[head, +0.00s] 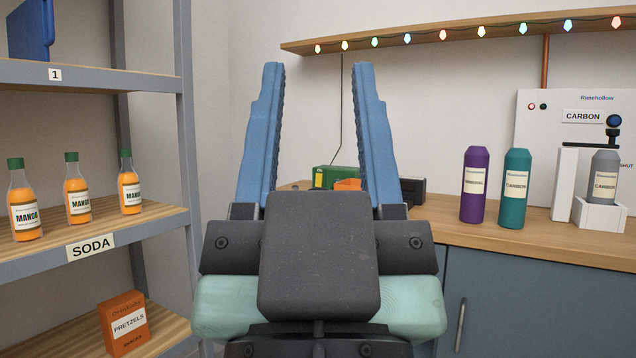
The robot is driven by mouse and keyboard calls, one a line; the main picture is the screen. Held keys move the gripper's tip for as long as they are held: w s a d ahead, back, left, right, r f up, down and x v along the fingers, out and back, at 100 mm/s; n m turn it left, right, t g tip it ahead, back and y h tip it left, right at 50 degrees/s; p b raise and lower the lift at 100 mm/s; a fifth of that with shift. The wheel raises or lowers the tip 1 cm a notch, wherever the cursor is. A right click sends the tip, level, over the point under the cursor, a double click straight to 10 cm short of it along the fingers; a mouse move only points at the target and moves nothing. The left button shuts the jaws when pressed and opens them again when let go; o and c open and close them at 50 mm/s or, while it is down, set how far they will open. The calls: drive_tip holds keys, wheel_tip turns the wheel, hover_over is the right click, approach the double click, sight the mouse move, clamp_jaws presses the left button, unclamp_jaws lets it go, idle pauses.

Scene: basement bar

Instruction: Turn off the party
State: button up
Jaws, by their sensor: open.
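My gripper (317,72) points away from me in the middle of the head view. Its two blue fingers stand wide apart with nothing between them. A string of lit coloured lights (443,36) hangs along the wooden wall shelf at the upper right. A thin dark cord (342,90) runs from the shelf's left end down the wall towards the counter. Behind my fingers on the counter are a green box (321,177), an orange thing (347,184) and a dark box (414,190). My gripper partly hides these, and I cannot tell what the dark box is.
Purple (475,187) and teal (514,190) bottles stand on the wooden counter (455,230). A grey bottle (604,177) sits in a white stand by a panel (535,140) marked CARBON. Left, a shelf rack (187,120) holds mango bottles (76,190) and a pretzel box (125,325).

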drive_tip(key=shift+r+p, duration=0.25)
drive_tip(key=shift+p, duration=0.05)
drive_tip(key=c, duration=0.5)
wheel_tip(320, 180, up, 38)
drive_tip(key=p, duration=3.8)
drive_tip(key=shift+r, duration=0.15)
clamp_jaws()
